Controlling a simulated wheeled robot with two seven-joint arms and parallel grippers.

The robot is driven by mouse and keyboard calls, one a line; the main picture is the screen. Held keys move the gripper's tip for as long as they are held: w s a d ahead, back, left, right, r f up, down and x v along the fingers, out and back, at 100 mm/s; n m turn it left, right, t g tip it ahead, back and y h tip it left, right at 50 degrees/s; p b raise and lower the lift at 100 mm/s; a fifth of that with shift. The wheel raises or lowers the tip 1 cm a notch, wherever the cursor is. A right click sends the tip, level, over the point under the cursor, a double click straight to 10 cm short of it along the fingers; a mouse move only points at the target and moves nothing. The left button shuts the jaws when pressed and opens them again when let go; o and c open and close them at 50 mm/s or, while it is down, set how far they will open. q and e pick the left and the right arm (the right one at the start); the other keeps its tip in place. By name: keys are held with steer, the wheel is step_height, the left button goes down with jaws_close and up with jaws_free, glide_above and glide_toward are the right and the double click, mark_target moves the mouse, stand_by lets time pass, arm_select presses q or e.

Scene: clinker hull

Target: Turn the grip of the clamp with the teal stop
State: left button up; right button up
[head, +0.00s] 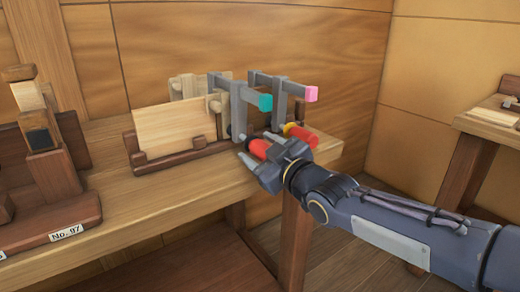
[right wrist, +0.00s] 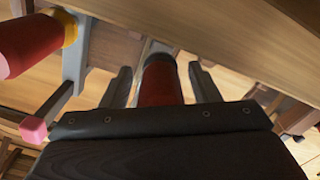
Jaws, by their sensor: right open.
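The clamp with the teal stop (head: 265,102) is a grey metal clamp standing at the right end of the wooden bench. Its red grip (head: 259,148) points towards me, below the stop. My right gripper (head: 252,155) is open at this grip. In the right wrist view the red grip (right wrist: 160,84) lies between the two fingers (right wrist: 162,86), with a visible gap on each side. The teal stop does not show clearly in the right wrist view. My left gripper is not in view.
A second clamp with a pink stop (head: 311,93) stands close to the right, its red grip (head: 304,136) near my right gripper. A wooden holder with pale boards (head: 175,127) stands to the left. A block stand labelled No. 97 (head: 58,210) is farther left.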

steer(key=p+v, duration=0.1)
steer(key=v, duration=0.6)
steer(key=shift+s, duration=0.3)
steer(key=shift+d, duration=0.25)
stand_by(0.5)
